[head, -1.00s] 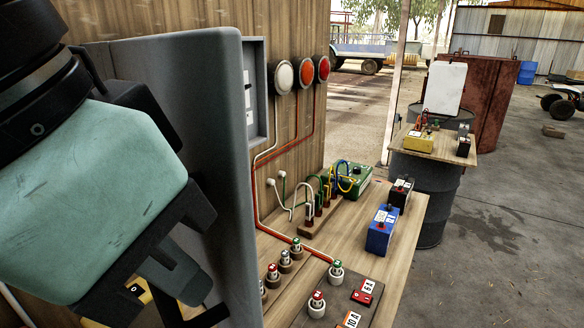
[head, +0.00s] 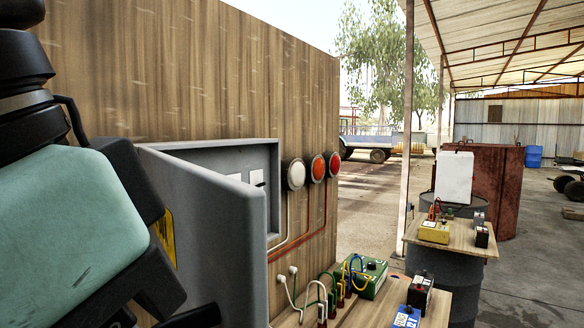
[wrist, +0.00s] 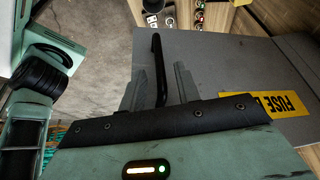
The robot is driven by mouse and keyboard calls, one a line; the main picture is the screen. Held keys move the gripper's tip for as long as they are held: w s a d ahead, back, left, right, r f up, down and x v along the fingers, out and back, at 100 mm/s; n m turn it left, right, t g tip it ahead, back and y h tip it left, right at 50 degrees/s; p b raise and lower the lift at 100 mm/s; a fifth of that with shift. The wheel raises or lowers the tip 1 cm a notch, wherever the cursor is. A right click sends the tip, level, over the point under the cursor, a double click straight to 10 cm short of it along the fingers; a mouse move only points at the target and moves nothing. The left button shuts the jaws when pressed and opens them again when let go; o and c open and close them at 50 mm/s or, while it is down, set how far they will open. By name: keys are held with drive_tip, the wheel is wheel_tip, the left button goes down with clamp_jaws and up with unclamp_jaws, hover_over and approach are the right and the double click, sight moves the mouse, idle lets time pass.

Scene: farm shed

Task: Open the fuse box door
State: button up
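The fuse box door (head: 215,225) is a thick grey panel standing swung out from the grey fuse box (head: 272,190) on the wooden wall. Part of the box's inside with white labels shows above the door. In the wrist view the door's grey face (wrist: 235,65) carries a yellow FUSE label (wrist: 275,105) and a black bar handle (wrist: 156,60). My gripper (wrist: 160,68) has its two grey fingers apart, one on each side of the handle, with gaps visible. In the head view its fingertips are hidden or cut off at the lower left.
White, orange and red round lamps (head: 316,168) sit on the wall right of the box. Below them a wooden bench (head: 370,312) holds wired terminals, a green box (head: 370,278) and batteries. A drum table (head: 445,258) stands farther right. Open floor lies beyond.

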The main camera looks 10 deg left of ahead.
drive_tip(key=p+v, duration=0.2)
drive_tip(key=v, duration=1.1)
drive_tip(key=shift+p, duration=0.4)
drive_tip(key=shift+s, duration=0.15)
